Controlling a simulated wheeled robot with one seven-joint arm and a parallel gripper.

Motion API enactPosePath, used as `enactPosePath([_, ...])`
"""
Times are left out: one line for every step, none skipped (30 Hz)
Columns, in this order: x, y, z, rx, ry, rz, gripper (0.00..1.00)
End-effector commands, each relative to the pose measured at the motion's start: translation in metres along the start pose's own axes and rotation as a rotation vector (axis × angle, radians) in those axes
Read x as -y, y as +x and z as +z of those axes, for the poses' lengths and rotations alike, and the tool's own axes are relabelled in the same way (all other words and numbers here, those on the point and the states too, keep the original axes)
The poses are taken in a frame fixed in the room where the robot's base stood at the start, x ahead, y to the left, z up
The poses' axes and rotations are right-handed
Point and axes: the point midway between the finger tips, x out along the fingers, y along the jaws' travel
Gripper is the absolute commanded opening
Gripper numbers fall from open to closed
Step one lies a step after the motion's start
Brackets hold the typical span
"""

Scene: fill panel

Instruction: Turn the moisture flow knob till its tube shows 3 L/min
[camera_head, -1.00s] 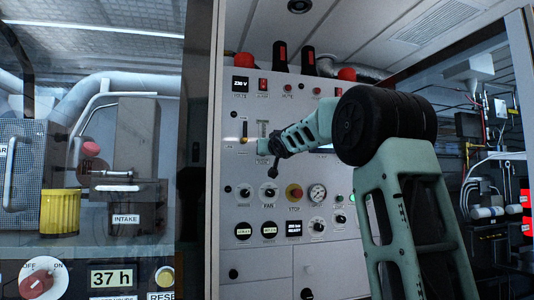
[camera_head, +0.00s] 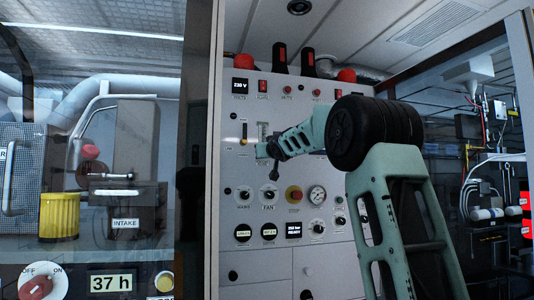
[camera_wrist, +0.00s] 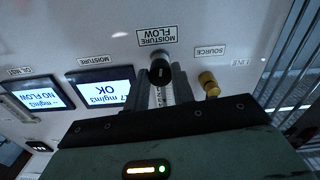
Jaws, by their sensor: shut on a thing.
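The black moisture flow knob (camera_wrist: 160,70) sits on the panel beside its upside-down MOISTURE FLOW label (camera_wrist: 157,35) in the wrist view. My gripper (camera_wrist: 162,76) is shut on the knob, one finger on each side. The pale flow tube with scale marks (camera_wrist: 159,96) shows between the fingers, partly hidden by my gripper body. Its reading is too small to tell. In the head view my gripper (camera_head: 263,151) is at the panel's upper left, just below the tube (camera_head: 263,130); the knob is hidden there.
A brass SOURCE knob (camera_wrist: 209,83) is close to one finger. A moisture screen (camera_wrist: 104,91) reads OK and an oil mist screen (camera_wrist: 38,94) reads NO FLOW. Lower on the panel (camera_head: 290,260) are dials, a red stop button (camera_head: 294,194) and a gauge (camera_head: 317,194).

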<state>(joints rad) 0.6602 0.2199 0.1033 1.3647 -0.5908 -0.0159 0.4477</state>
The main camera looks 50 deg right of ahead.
Motion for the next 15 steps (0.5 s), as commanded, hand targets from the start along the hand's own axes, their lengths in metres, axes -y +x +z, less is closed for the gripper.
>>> enactPosePath([0.0014,0.0000,-0.0009,0.002,-0.051,-0.002,0.02])
enactPosePath([0.0016,0.0000,-0.0009,0.002,-0.085,-0.003,0.02])
enactPosePath([0.0010,0.0000,-0.0007,0.002,-0.131,-0.002,0.02])
enactPosePath([0.0010,0.0000,-0.0007,0.002,-0.164,-0.002,0.02])
enactPosePath([0.0013,0.0000,-0.0008,0.001,-0.193,-0.003,0.02])
enactPosePath([0.0012,0.0000,-0.0007,0.001,-0.229,-0.003,0.02])
enactPosePath([0.0009,0.0000,-0.0005,0.001,-0.251,-0.002,0.02])
enactPosePath([0.0007,0.0000,-0.0004,0.001,-0.270,-0.002,0.02])
enactPosePath([0.0006,0.0000,-0.0002,0.001,-0.287,-0.002,0.02])
enactPosePath([0.0005,0.0000,0.0000,0.001,-0.297,-0.002,0.02])
enactPosePath([0.0004,0.0000,0.0001,0.001,-0.303,-0.001,0.02])
enactPosePath([0.0004,0.0000,0.0002,0.001,-0.307,-0.001,0.02])
enactPosePath([0.0003,0.0000,0.0003,0.001,-0.307,-0.001,0.02])
enactPosePath([0.0003,0.0000,0.0004,0.001,-0.307,-0.001,0.02])
enactPosePath([0.0003,0.0000,0.0004,0.001,-0.306,-0.001,0.02])
